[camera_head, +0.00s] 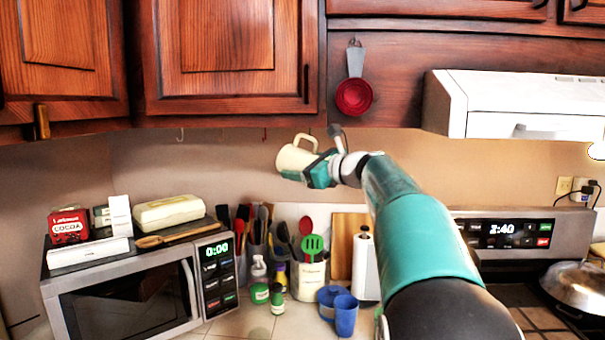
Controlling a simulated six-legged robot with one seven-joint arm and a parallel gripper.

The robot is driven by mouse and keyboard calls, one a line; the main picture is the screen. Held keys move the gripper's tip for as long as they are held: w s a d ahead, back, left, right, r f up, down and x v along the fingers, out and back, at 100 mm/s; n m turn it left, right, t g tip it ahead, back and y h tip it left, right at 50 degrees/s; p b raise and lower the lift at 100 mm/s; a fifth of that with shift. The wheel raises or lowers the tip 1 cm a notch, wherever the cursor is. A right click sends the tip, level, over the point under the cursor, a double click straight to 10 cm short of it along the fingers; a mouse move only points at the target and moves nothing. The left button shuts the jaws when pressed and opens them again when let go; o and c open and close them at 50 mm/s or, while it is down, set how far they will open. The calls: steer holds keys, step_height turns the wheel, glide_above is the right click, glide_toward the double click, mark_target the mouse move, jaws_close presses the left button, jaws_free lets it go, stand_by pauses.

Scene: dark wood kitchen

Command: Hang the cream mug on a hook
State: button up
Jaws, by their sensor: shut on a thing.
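The cream mug (288,159) is up in the air below the dark wood cabinets, in front of the wall. My gripper (312,174) is shut on the mug, which looks tilted, with its handle toward the upper right. The fingers partly cover the mug's right side, so the exact grip is hidden. Small hooks hang under the cabinet's lower edge: a pale hook (181,135) at the left and a red hook (265,134) just above and left of the mug. The mug is apart from the pale hook. I cannot tell its depth from the red one.
Red measuring cups (354,97) hang right of the mug. A white range hood (520,103) is further right. Below are a microwave (130,300) with boxes on top, a utensil crock (308,281), a paper towel roll (364,265) and blue cups (345,316).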

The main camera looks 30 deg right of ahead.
steer(key=shift+w, duration=0.25)
steer(key=shift+w+d, duration=0.8)
steer(key=w+d+f, duration=0.1)
steer(key=w+d, duration=0.4)
steer(key=w, duration=0.1)
steer(key=shift+w, duration=0.3)
stand_by(0.5)
steer(key=o, duration=1.3)
steer(key=shift+f, duration=0.1)
steer(key=shift+c, duration=0.2)
